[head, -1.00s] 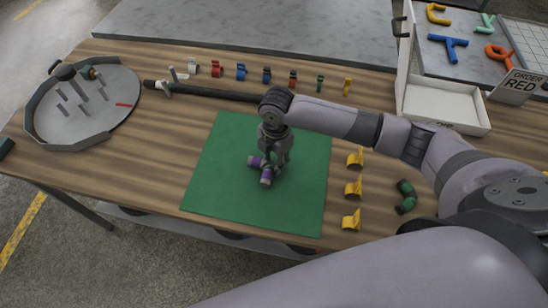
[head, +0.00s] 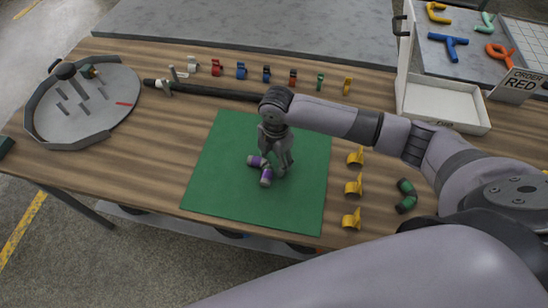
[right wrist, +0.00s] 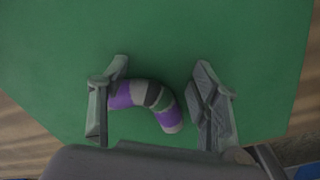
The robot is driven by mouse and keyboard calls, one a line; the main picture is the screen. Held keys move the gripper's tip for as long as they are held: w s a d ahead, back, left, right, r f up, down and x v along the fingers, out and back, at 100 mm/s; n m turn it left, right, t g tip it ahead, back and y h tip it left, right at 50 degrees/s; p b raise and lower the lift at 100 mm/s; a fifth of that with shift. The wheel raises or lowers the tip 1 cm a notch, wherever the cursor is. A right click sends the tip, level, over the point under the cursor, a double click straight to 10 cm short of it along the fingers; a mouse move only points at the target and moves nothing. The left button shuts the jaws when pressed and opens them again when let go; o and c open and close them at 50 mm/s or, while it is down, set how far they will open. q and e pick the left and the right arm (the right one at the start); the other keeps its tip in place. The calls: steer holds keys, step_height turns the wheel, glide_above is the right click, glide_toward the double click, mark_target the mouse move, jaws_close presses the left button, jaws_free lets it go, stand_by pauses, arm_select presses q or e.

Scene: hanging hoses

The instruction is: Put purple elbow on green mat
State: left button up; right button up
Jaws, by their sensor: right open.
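The purple elbow (head: 260,168), a curved grey piece with purple bands, lies on the green mat (head: 222,150) near its middle. My right gripper (head: 280,168) is directly over the elbow. In the right wrist view, the elbow (right wrist: 147,98) lies between the two spread fingers of the right gripper (right wrist: 163,105). Its left end is close to the left finger, and there is a gap to the right finger. I cannot tell whether the left finger touches it. My left gripper is not in view.
Several yellow pieces (head: 353,187) and a green elbow (head: 406,196) lie right of the mat. A black hose (head: 220,93) and a row of coloured clips run behind it. A round grey tray (head: 110,105) stands left, a white bin (head: 445,107) at the back right.

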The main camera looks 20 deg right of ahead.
step_height(320, 180, up, 12)
steer(key=shift+d+r+b, duration=0.15)
steer(key=shift+b, duration=0.25)
